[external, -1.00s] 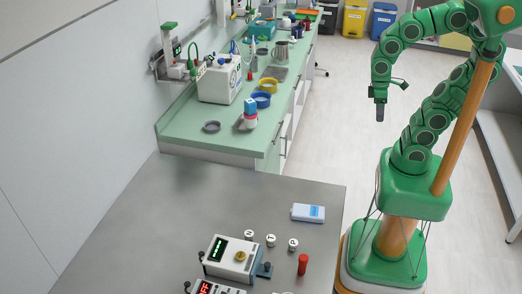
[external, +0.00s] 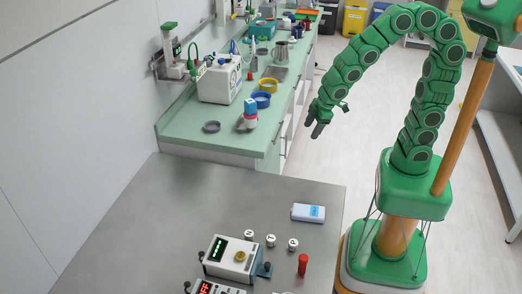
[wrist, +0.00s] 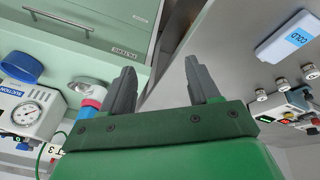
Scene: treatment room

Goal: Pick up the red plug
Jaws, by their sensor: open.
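A red upright cylinder (external: 303,264), which looks like the red plug, stands on the grey table (external: 190,205) near its right side, just right of a white box device. My gripper (external: 315,124) is in the air beyond the table's far right corner, well away from the cylinder. In the wrist view my gripper (wrist: 160,72) has its two dark fingers apart with nothing between them. In that view I cannot tell the plug for sure among small parts at the right edge.
The white device (external: 232,258) with a green display and several white-topped knobs stand left of the cylinder. A white-blue pack (external: 308,213) lies behind them. A green counter (external: 215,130) holds a suction unit (external: 220,80), rings and a bottle (external: 250,114). The table's far left part is clear.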

